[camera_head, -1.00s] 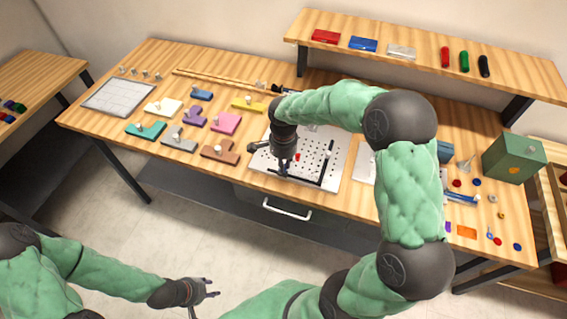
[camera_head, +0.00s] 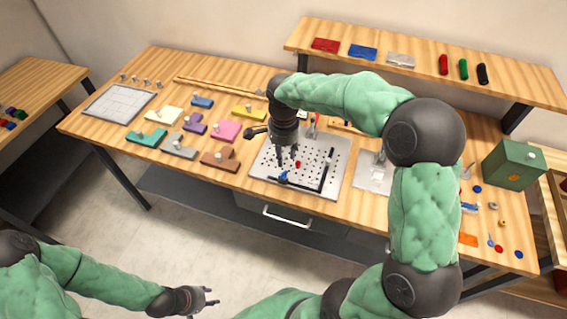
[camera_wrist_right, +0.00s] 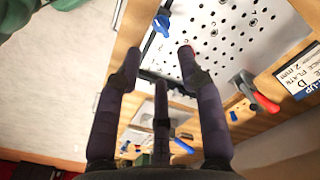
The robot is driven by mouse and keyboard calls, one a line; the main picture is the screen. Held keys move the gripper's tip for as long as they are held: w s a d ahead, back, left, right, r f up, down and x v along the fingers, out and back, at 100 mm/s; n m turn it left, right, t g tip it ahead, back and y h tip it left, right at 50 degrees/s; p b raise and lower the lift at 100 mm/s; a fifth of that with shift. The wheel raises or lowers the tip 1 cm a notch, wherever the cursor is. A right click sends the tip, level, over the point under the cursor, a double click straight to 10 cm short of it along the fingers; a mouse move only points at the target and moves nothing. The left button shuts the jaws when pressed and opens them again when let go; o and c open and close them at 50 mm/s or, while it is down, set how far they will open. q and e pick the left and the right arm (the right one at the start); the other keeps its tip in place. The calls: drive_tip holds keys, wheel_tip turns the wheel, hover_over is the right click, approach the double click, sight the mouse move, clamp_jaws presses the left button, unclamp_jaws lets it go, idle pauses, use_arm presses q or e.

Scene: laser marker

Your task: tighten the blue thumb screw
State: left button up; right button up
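The blue thumb screw (camera_head: 284,176) sits at the front edge of the perforated metal plate (camera_head: 331,150), by a black bar (camera_head: 304,184). In the right wrist view a blue screw (camera_wrist_right: 162,24) shows at the top, beyond my fingertips. My right gripper (camera_head: 287,160) hangs above the plate, apart from the screw. Its fingers are spread with nothing between them in the right wrist view (camera_wrist_right: 160,60). My left gripper (camera_head: 208,297) is low at the front, away from the table, with its fingers apart and empty.
A red knob (camera_head: 298,164) stands on the plate close to my right gripper. A red-handled clamp (camera_head: 312,128) stands at the plate's back edge. Coloured blocks, including a brown one (camera_head: 221,158), lie left of the plate. A green box (camera_head: 513,162) stands at the right.

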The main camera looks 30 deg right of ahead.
drive_tip(key=shift+r, duration=1.55)
